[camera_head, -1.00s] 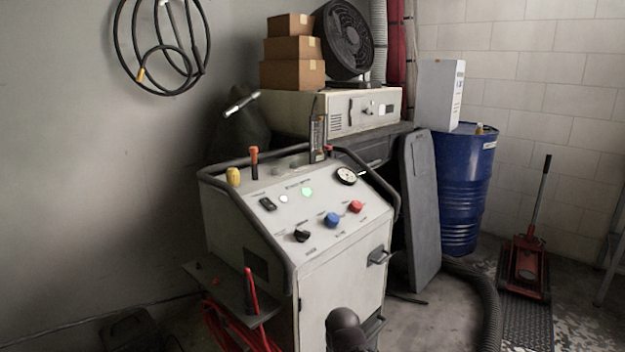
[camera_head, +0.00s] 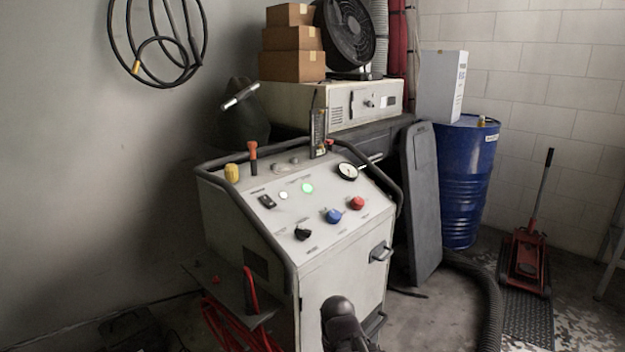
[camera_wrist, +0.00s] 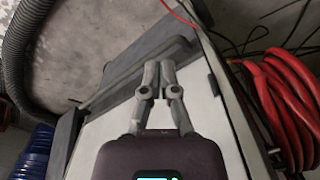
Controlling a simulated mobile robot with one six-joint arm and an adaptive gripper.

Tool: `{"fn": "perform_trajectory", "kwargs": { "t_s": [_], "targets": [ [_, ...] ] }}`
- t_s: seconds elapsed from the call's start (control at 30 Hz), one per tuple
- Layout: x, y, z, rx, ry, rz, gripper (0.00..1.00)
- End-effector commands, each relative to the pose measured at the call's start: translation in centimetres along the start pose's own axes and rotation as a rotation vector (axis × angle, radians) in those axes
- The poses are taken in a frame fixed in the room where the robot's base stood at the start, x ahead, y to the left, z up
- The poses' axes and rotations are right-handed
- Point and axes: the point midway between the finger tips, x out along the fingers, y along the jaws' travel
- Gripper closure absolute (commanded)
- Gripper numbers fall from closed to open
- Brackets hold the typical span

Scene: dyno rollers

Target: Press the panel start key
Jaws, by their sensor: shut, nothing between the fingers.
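The white control panel (camera_head: 325,238) slopes on top of a cabinet in the head view. I cannot read the labels, so I cannot tell which is the start key. In the wrist view my gripper (camera_wrist: 158,72) is shut and empty, with its fingertips together in front of a pale cabinet surface. No panel button shows there. A dark part of my arm shows at the bottom of the head view.
A dark tubular rail (camera_head: 256,226) frames the panel. Red hose (camera_head: 222,325) hangs at the cabinet's left and also shows in the wrist view (camera_wrist: 275,110). A blue drum (camera_head: 462,190), grey corrugated hose (camera_head: 487,300) and red floor jack (camera_head: 525,255) stand right.

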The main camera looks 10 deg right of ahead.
Motion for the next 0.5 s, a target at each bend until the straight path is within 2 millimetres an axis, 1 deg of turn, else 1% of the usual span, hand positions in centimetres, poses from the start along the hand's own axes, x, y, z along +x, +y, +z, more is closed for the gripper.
{"fn": "perform_trajectory", "kwargs": {
  "t_s": [0.03, 0.17, 0.5],
  "targets": [
    [-1.0, 0.0, -0.1, 0.000, 0.001, 0.000, 1.00],
    [-2.9, 0.0, -0.1, 0.000, 0.003, 0.000, 1.00],
    [-9.4, 0.0, -0.5, 0.000, 0.012, 0.000, 1.00]
  ]
}}
